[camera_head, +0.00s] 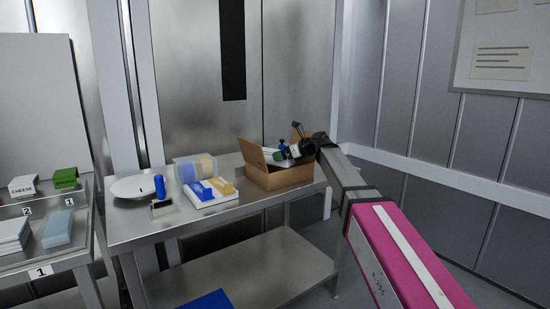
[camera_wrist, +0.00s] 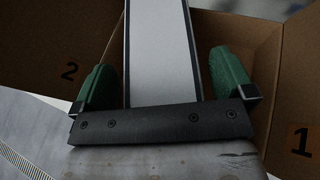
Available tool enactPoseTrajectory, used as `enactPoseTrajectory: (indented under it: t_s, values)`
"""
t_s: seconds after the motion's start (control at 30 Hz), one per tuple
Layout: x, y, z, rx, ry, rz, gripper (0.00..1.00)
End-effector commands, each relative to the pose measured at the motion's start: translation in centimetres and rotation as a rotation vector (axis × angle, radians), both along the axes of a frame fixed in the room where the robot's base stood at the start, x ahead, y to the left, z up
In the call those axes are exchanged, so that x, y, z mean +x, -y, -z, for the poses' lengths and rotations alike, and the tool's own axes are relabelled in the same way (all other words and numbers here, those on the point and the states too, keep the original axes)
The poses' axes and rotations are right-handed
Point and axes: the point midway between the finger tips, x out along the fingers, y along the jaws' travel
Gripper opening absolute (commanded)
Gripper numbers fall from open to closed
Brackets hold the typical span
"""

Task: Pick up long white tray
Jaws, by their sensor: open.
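A long white tray (camera_wrist: 160,45) with dark edges fills the middle of the wrist view, running away into a cardboard box. In the head view a pale piece, probably the same tray, shows small at the box opening. My gripper (camera_wrist: 164,78) is open, with one green finger on each side of the tray. A narrow gap shows on both sides, and I cannot tell whether either finger touches it. In the head view my gripper (camera_head: 295,151) is over the box opening. The tray's lower part is hidden behind the gripper's dark bar.
The cardboard box (camera_head: 282,178) has raised flaps and stands at the right end of a steel table (camera_head: 142,232). To its left are a white plate (camera_head: 130,188), a blue cylinder (camera_head: 160,187), a clear container (camera_head: 195,169) and a blue-and-white item (camera_head: 208,199).

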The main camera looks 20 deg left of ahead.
Motion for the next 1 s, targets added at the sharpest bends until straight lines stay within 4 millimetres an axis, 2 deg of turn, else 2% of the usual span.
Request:
enactPoseTrajectory:
  t_s: [0.23, 0.4, 0.47, 0.5, 0.77, 1.0]
  values:
    - [0.1, -0.2, 0.1, 0.0, 0.0, 0.001, 1.0]
    - [0.1, -0.2, 0.1, 0.0, 0.0, 0.001, 0.46]
    - [0.1, -0.2, 0.1, 0.001, 0.001, 0.001, 0.46]
    - [0.1, -0.2, 0.1, 0.001, 0.001, 0.001, 0.41]
    - [0.1, -0.2, -0.4, 0.001, 0.001, 0.001, 0.41]
    - [0.2, -0.3, -4.0, 0.001, 0.003, 0.002, 0.41]
